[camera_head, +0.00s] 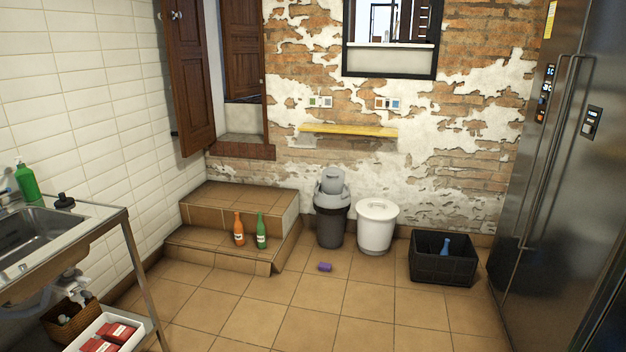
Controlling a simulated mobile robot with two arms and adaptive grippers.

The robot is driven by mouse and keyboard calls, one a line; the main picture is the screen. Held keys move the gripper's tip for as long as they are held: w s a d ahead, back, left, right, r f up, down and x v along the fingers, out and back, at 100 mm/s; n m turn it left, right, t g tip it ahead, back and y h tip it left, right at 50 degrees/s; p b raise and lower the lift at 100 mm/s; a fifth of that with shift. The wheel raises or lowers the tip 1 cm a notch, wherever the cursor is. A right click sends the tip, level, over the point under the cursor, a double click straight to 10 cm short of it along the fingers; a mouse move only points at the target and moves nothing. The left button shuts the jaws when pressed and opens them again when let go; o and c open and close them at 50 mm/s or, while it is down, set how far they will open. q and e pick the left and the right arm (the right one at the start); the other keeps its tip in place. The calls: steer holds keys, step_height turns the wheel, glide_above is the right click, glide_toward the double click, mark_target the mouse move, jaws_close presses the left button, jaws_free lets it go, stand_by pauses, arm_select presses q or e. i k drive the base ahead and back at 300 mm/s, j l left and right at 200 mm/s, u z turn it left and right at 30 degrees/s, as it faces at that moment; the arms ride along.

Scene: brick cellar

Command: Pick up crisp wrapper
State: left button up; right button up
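A small purple crumpled item (325,267), which looks like the crisp wrapper, lies on the tiled floor in the head view. It is in front of the dark bin and the white bin, a little right of the picture's middle. Nothing touches it. Its print is too small to read. Neither of my grippers shows in this view.
A dark grey bin (331,222) and a white lidded bin (376,230) stand behind it. A black crate (442,262) holds a blue bottle. Tiled steps (238,209) carry two bottles. A sink table (72,240) is left, a steel fridge (550,170) right. The middle floor is clear.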

mark_target(323, 267)
steer(key=i, duration=2.55)
